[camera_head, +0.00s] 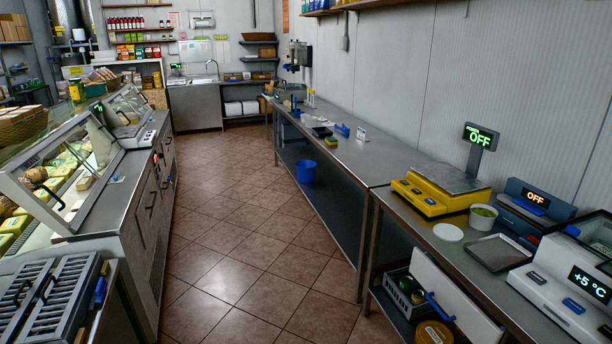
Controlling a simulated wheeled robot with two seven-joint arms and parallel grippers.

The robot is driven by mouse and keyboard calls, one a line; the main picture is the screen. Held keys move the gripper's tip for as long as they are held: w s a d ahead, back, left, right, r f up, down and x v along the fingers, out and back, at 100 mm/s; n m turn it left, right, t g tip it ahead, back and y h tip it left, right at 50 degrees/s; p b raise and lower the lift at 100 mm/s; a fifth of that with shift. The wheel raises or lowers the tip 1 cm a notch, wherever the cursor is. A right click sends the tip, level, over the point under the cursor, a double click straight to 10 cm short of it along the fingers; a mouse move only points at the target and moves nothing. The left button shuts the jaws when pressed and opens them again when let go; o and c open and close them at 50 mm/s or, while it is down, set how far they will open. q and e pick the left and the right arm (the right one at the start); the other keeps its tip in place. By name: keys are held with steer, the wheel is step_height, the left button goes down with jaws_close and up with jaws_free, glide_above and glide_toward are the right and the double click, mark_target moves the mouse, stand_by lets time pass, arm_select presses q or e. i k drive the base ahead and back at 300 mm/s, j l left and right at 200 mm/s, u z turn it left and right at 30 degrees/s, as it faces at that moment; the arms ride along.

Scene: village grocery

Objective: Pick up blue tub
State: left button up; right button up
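A blue tub (306,171) stands upright on the lower shelf of the long steel counter, near the shelf's aisle-side edge. It looks like a small open bucket, and I cannot see whether anything is in it. A small blue item (342,129) also lies on the counter top above, too small to make out. Neither of my grippers shows in the head view.
The long steel counter (375,158) runs along the right wall. A yellow scale (434,195) and other devices stand on the nearer right table. A glass display case (75,165) lines the left. The tiled aisle (235,225) between is clear.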

mark_target(305, 170)
steer(key=i+u, duration=0.25)
steer(key=i, duration=0.35)
steer(key=i+l+u, duration=0.1)
steer(key=i+u, duration=0.15)
steer(key=i, duration=2.05)
steer(key=i+j+u, duration=0.1)
steer(key=i, duration=1.55)
steer(key=i+u, duration=0.1)
steer(key=i, duration=1.5)
steer(key=i+j+z, duration=0.2)
steer(key=i, duration=1.45)
steer(key=i+z, duration=0.25)
steer(key=i, duration=0.6)
steer(key=i+j+z, duration=0.1)
steer(key=i+z, duration=0.15)
steer(key=i, duration=0.55)
steer(key=z, duration=0.4)
steer(key=i+z, duration=0.1)
steer(key=z, duration=0.3)
steer(key=j+z, duration=0.1)
steer(key=z, duration=0.35)
steer(key=i+z, duration=0.1)
steer(key=z, duration=0.3)
